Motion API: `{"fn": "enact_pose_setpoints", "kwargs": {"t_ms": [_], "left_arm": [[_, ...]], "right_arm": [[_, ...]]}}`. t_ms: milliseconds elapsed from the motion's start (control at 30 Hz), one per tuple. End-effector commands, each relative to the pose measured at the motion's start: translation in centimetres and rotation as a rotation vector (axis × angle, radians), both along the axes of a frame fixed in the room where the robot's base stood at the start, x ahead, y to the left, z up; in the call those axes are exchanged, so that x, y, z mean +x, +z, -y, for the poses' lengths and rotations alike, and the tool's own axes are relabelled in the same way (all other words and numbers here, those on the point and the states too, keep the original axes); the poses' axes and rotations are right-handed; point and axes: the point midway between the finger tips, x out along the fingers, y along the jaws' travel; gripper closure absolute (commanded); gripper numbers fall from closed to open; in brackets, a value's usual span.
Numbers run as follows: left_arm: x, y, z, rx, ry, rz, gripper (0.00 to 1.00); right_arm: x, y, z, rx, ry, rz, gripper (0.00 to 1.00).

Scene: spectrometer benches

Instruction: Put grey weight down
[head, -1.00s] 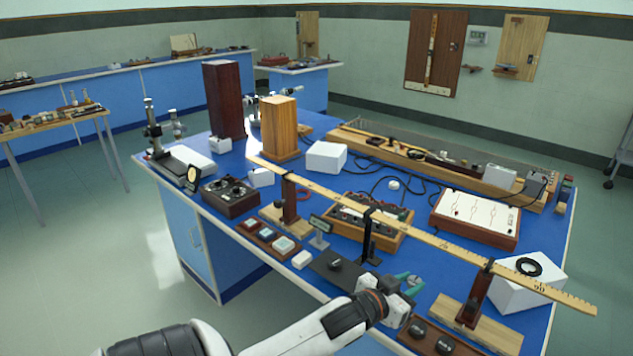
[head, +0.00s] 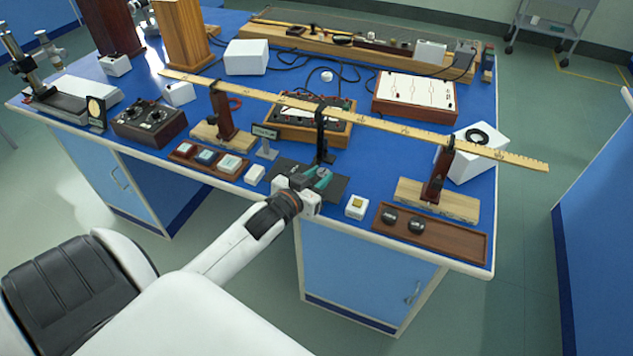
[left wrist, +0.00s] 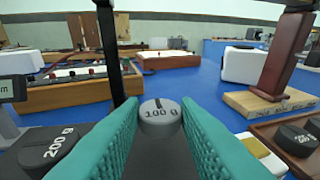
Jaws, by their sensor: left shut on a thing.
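The grey weight (left wrist: 160,115), marked 100 g, is a short light cylinder between the teal fingers of my left gripper (left wrist: 158,122) in the left wrist view. The fingers are shut on it. In the head view my left gripper (head: 320,178) is at the dark mat (head: 336,187) near the bench's front edge. I cannot tell whether the weight touches the mat. A dark 200 g weight (left wrist: 45,148) stands on the mat, left of the fingers. My right gripper is not in view.
A long wooden ruler (head: 375,122) spans the bench on stands, with a black post (head: 321,135) just behind the gripper. A wooden tray (head: 450,240) with two dark weights and a small white block (head: 356,207) lie to the right. Small tiles lie to the left.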

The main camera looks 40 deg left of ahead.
Motion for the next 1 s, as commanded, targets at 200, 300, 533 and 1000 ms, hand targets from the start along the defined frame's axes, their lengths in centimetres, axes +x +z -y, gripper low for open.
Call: {"fn": "enact_pose_setpoints", "kwargs": {"t_ms": [200, 300, 533, 1000], "left_arm": [[0.0, -2.4, 0.0, -0.001, 0.0, 0.0, 0.95], [0.0, -2.4, 0.0, 0.0, 0.0, 0.001, 0.95], [0.0, -2.7, 0.0, -0.001, 0.0, 0.0, 0.95], [0.0, -2.5, 0.0, 0.0, 0.0, 0.0, 0.49]], "right_arm": [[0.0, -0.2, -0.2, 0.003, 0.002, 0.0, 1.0], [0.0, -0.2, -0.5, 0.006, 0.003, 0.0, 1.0], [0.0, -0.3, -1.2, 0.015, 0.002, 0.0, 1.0], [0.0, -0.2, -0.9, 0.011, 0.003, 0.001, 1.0]]}}
